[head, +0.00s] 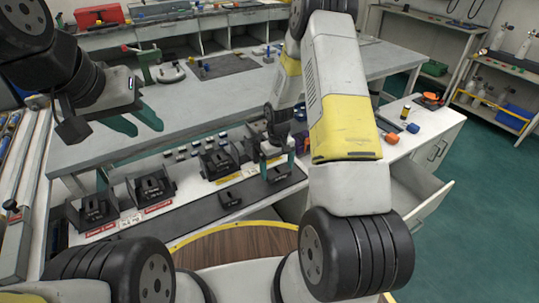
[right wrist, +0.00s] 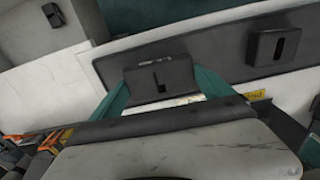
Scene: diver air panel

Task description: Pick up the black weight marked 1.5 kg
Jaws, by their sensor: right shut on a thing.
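My right gripper (head: 277,166) is low over the dark strip on the near bench, its teal fingers on either side of a black weight (head: 278,174). In the right wrist view this weight (right wrist: 158,80) sits between the two fingers, and the gripper (right wrist: 165,95) is shut on it. I cannot read its marking or tell whether it is clear of the strip. Another small black weight (head: 231,198) lies on the strip to its left; it also shows in the right wrist view (right wrist: 278,44). My left gripper (head: 142,123) is open and empty above the bench at left.
Larger black blocks (head: 93,209), (head: 151,187), (head: 217,162) stand along the back of the dark strip (head: 190,213), with red and yellow labels. Several small fittings lie behind them. An open drawer (head: 415,195) juts out at right. A round wooden surface (head: 235,240) is in front.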

